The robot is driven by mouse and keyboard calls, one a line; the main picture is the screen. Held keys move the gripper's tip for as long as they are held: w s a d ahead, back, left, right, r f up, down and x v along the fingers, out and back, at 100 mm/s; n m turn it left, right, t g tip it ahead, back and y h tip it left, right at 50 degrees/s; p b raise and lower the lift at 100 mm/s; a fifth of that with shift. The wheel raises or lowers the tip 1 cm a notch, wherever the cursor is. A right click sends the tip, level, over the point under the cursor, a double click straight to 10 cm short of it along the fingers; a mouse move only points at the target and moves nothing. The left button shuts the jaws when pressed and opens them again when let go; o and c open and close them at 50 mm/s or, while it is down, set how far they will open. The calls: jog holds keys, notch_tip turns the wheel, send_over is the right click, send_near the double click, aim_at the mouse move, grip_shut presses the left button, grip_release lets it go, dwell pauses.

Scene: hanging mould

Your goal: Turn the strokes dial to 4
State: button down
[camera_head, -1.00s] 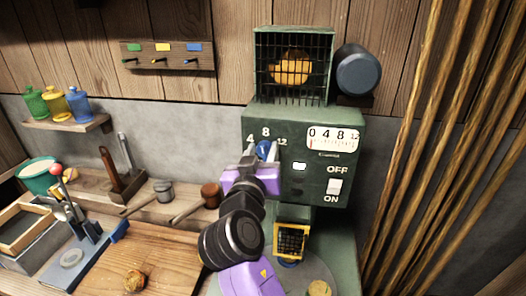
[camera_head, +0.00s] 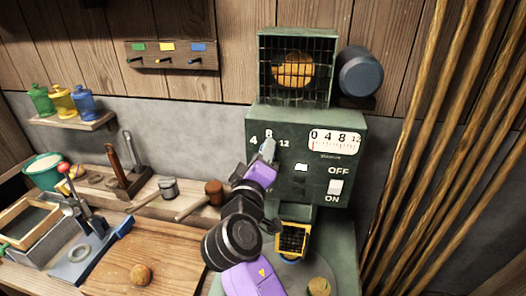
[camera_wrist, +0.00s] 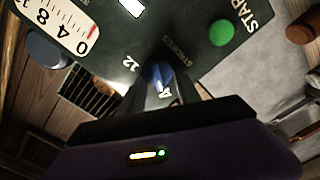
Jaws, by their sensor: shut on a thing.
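The blue strokes dial (camera_wrist: 158,73) is on the green machine's front panel (camera_head: 320,180). Printed 4, 8 and 12 stand around it; the 12 and part of a "strokes" label show in the wrist view. My gripper (camera_head: 268,150) reaches up to the panel and is shut on the dial, with its fingers (camera_wrist: 160,88) on either side of it. In the head view my gripper hides nearly all of the dial. I cannot tell which number the dial points to.
A white gauge (camera_head: 335,142) reading 0 to 12 is to the right, its red mark near 0. An ON/OFF switch (camera_head: 335,187) is below it. A green start button (camera_wrist: 221,33) shows in the wrist view. Tools and a wooden board (camera_head: 150,255) lie at left.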

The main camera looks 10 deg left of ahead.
jog(key=shift+a+n, duration=0.1)
jog(key=shift+n, duration=0.3)
jog(key=c, duration=0.9)
grip_release()
jog(key=shift+o, duration=0.2)
jog(key=s+b, duration=0.1)
jog(key=s, duration=0.7)
jog(key=shift+b, duration=0.3)
jog(key=shift+w+a+f, duration=0.1)
